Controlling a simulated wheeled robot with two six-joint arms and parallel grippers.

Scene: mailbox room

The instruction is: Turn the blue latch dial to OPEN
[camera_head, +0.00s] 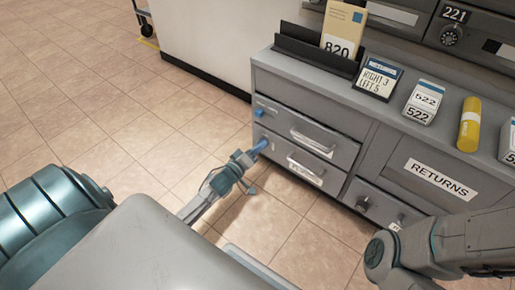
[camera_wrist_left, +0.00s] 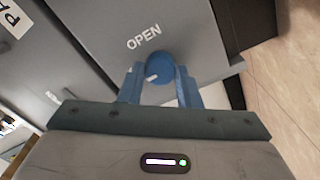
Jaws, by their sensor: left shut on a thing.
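The blue latch dial (camera_wrist_left: 158,68) sits on the grey drawer front, with a white mark on its face pointing to the lower left in the left wrist view. The white word OPEN (camera_wrist_left: 144,38) is printed above it. My left gripper (camera_wrist_left: 160,82) has its blue fingers on both sides of the dial, shut on it. In the head view my left gripper (camera_head: 262,147) reaches the lower drawer front at its left end and hides most of the dial. My right arm shows at the lower right of the head view, but its gripper fingers are not in view.
The grey cabinet has drawers with bar handles (camera_head: 312,142) and another blue dial (camera_head: 259,113) on the upper drawer. A RETURNS panel (camera_head: 441,178) is at the right. Tiled floor (camera_head: 90,100) is clear at left.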

